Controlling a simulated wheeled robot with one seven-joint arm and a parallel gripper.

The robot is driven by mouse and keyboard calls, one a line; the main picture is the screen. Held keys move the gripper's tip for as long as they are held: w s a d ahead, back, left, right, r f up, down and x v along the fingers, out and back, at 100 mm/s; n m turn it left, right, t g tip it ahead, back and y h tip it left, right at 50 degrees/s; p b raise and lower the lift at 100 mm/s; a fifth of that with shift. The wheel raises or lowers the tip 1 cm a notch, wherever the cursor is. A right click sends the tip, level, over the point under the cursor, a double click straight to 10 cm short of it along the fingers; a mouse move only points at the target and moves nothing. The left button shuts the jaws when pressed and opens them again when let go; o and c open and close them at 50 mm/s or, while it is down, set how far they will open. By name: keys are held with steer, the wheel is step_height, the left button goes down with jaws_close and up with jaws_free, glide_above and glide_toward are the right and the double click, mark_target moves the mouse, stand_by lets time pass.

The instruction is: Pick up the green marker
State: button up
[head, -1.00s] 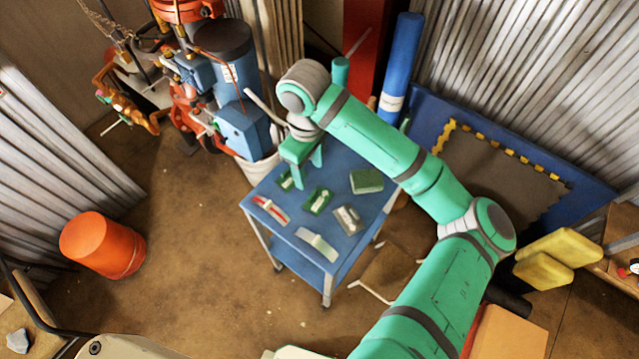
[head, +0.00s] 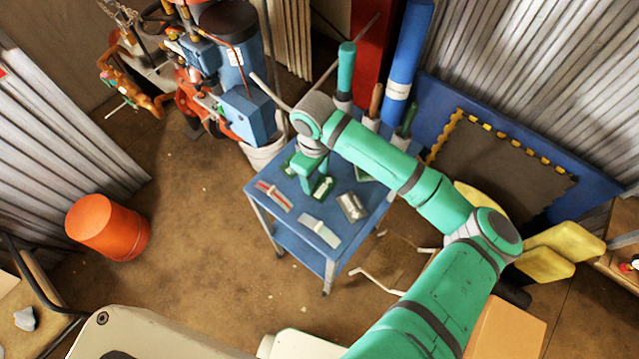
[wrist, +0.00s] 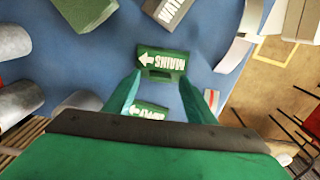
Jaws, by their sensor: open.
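A green marker (head: 322,187) with white lettering and an arrow lies on the blue cart top (head: 328,267). In the wrist view this marker (wrist: 162,58) reads "MAINS" and sits just beyond and between my fingertips. My gripper (wrist: 162,78) is open and empty above the cart, with one finger on each side of the marker's near edge. In the head view my gripper (head: 313,183) partly covers the marker. A second green lettered marker (wrist: 150,110) lies nearer my palm, partly hidden by it. A third green block (wrist: 82,12) lies at the upper left of the wrist view.
A grey lettered block (head: 352,207), a pale striped piece (head: 320,230) and a red-striped piece (head: 273,196) lie close by on the cart. Handled tools (head: 375,105) stand at its back edge. An orange bucket (head: 107,227) is on open floor at left.

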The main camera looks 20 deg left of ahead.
steer(key=shift+f, duration=0.1)
steer(key=shift+c, duration=0.3)
steer(key=c, duration=1)
